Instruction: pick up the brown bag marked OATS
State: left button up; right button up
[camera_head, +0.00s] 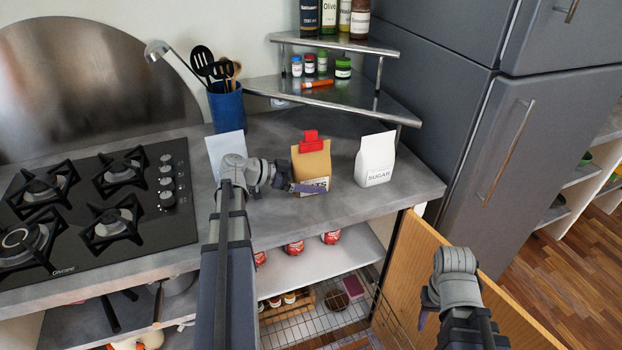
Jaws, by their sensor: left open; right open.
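The brown bag (312,164) stands upright on the grey counter, with a red clip (310,141) on its folded top. Its label, low on the front, is partly hidden by my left gripper, and only part of the lettering shows. My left gripper (300,186) is open at the bag's lower left front; whether it touches the bag I cannot tell. My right gripper (424,316) is open and empty, low at the right, beside the wooden cabinet door and well away from the bag; its fingers are mostly hidden.
A white SUGAR bag (375,160) stands right of the brown bag. A white item (224,148) stands behind my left arm, before a blue utensil holder (227,107). A gas hob (98,205) lies left, a metal corner shelf (330,92) behind. An open wooden door (425,275) juts out below.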

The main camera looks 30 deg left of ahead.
pick_arm(q)
grip_shut()
dwell(0.8)
